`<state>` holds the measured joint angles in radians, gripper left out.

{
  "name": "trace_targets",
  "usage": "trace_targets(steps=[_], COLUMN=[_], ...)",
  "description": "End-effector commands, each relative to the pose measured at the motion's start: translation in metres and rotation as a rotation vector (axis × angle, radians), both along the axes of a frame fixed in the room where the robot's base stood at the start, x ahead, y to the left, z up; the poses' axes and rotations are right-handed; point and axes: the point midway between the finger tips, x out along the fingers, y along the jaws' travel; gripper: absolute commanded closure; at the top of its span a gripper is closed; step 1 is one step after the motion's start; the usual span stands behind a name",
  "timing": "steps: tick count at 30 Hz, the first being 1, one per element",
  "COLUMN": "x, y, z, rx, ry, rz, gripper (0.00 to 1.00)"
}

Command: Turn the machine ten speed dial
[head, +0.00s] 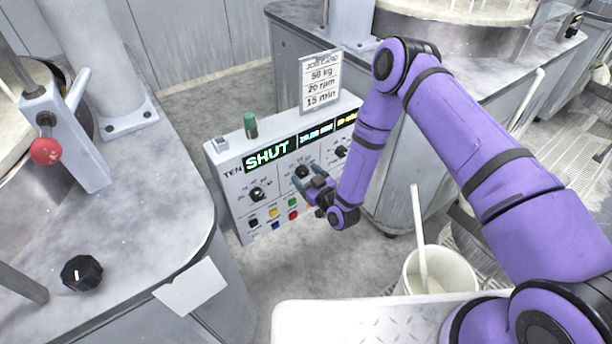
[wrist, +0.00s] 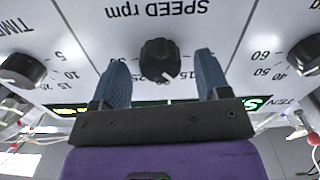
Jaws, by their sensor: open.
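The machine ten control panel (head: 228,178) has a row of black dials. The speed dial (head: 303,170) is the middle one. It also shows in the wrist view (wrist: 160,58), under the upside-down label "SPEED rpm", with its white mark towards the bottom, slightly right. My gripper (head: 307,179) is in front of this dial. In the wrist view my gripper's blue fingers (wrist: 161,66) are open, one on each side of the dial, with a visible gap to it on both sides. I cannot tell how far the fingertips are from the panel face.
The time dial (wrist: 22,66) and another dial (wrist: 305,54) flank the speed dial. A green knob (head: 250,126) and a job card (head: 320,82) reading 58 kg, 20 rpm, 15 min stand on top. Coloured buttons (head: 273,213) lie below. A white bucket (head: 437,272) stands right.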

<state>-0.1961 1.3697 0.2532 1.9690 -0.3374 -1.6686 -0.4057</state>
Motion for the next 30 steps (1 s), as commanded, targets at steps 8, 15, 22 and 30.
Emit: trace_targets(steps=[8, 15, 22, 30], x=[0.0037, 0.0035, 0.0034, 0.0033], y=[0.0024, 0.0023, 0.0021, 0.0015], z=[0.0000, -0.0001, -0.0001, -0.0006], rx=[-0.001, -0.001, 0.004, 0.076], ry=[0.001, 0.001, 0.004, 0.054], rz=[0.000, 0.000, 0.000, -0.001], gripper=[0.31, 0.67, 0.80, 0.80])
